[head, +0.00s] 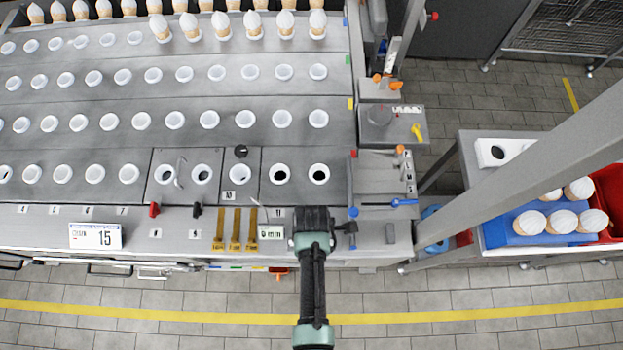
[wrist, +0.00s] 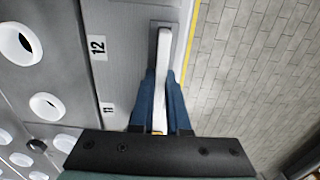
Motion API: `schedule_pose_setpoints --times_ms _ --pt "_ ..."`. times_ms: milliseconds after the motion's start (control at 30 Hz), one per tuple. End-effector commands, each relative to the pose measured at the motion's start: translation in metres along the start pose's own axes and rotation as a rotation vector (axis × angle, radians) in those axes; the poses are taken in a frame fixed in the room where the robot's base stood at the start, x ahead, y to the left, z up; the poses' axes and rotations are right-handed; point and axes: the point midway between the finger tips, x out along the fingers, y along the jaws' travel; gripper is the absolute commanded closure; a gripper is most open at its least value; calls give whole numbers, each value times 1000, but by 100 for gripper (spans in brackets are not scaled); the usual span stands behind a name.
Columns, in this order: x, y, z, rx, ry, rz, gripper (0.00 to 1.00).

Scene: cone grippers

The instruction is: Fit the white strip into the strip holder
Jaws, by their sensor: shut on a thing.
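The white strip (wrist: 163,52) shows in the wrist view between the blue fingers of my gripper (wrist: 164,88), which is shut on it. The strip runs up the picture, and its far end lies over or against a small grey block (wrist: 152,36), which looks like the strip holder. I cannot tell whether the end is inside it. In the head view my gripper (head: 316,222) is over the front panel of the machine, below the two dark-centred holes at the right. The strip is not clearly visible there, since the hand covers that spot.
Number labels (wrist: 97,46) sit beside the block. A blue-handled lever (head: 403,202) and the panel's right end are to the right. A cart with cones on a blue tray (head: 500,232) stands farther right.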

Motion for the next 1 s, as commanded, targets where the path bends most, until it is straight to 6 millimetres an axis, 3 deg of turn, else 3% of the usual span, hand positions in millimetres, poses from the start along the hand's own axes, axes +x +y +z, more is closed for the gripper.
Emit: schedule_pose_setpoints --times_ms 1000 --pt "-7 0 0 0 0 1 100"
